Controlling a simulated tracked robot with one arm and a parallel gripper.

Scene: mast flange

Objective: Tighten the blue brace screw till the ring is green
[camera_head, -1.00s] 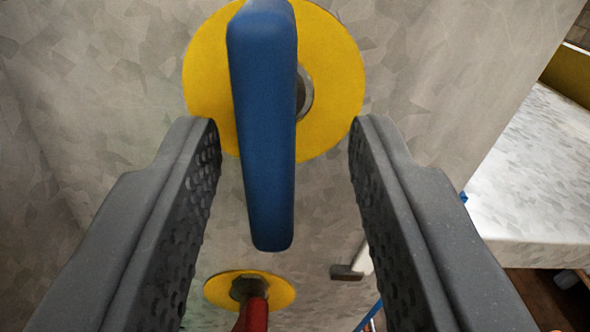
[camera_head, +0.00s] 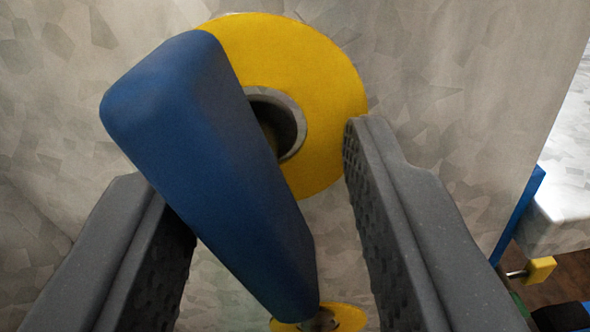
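The blue brace screw (camera_head: 210,165) is a thick blue bar handle, large in view, slanting from upper left to lower right. It sits in front of a yellow ring (camera_head: 325,100) around a grey metal collar on the wall; the ring is yellow, not green. My gripper (camera_head: 255,150) is open, with one dark ridged finger on each side of the handle. The handle's upper part overlaps the left finger in the picture; I cannot tell whether they touch. A gap shows between the handle and the right finger.
Below, a second yellow ring (camera_head: 345,316) shows partly behind the handle's lower end. The mottled grey wall (camera_head: 450,60) fills the background. At the right are a pale slab (camera_head: 568,190), a blue upright (camera_head: 520,212) and a small yellow block (camera_head: 541,270).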

